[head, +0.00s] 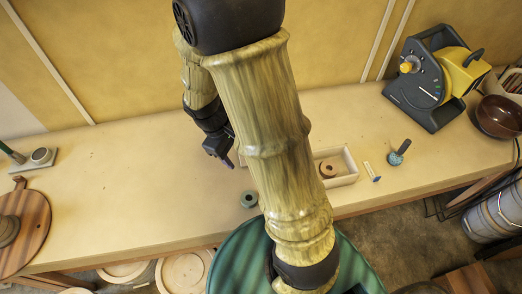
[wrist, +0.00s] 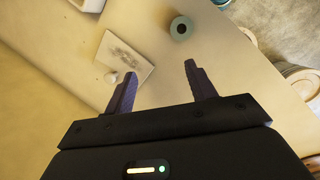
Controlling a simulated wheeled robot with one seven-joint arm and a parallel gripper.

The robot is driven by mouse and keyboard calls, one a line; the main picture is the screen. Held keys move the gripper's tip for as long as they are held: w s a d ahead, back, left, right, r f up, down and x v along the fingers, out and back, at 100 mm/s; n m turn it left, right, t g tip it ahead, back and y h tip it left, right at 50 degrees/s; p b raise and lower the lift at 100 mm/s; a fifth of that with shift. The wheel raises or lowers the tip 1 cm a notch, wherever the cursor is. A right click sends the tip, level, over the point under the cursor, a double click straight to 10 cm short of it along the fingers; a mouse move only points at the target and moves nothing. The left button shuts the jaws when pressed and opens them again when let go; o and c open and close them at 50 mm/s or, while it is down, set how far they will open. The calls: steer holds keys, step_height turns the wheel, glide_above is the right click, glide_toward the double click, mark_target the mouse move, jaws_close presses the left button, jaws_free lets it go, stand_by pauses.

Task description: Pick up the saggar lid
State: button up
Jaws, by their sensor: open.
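I cannot tell for sure which thing is the saggar lid. A small teal-green ring with a dark centre (head: 249,198) lies on the table near its front edge; it also shows in the wrist view (wrist: 181,28), beyond my fingertips. A pale flat slab with dark smudges (wrist: 132,59) lies on the table in the wrist view, with a small round pale knob at its side; in the head view my arm hides most of that area. My gripper (head: 222,157) is open and empty above the table. Its two fingers show in the wrist view (wrist: 160,70), apart from both things.
A pale open box (head: 347,163) with a brown ring inside stands right of my arm. A black-and-yellow machine (head: 435,85) and a dark red bowl (head: 499,117) stand at the right. A round wooden board (head: 35,222) lies left. The left-middle table is clear.

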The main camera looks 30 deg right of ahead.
steer(key=w+f+n+t+h+b, duration=0.2)
steer(key=w+f+n+h+b, duration=0.2)
steer(key=w+f+n+h, duration=0.6)
steer(key=w+f+n, duration=0.2)
steer(key=w, duration=0.1)
steer(key=shift+d+f+n+h, duration=0.2)
steer(key=shift+n+h, duration=0.1)
steer(key=shift+n, duration=0.1)
steer(key=p+x, duration=0.2)
steer(key=x, duration=1)
steer(key=shift+w, duration=0.1)
steer(key=shift+d, duration=0.15)
steer(key=shift+d+p, duration=0.3)
steer(key=x, duration=0.1)
steer(key=p+x, duration=0.1)
steer(key=x, duration=0.2)
steer(key=shift+w+d+f, duration=0.15)
steer(key=shift+w+d, duration=0.05)
steer(key=shift+w, duration=0.1)
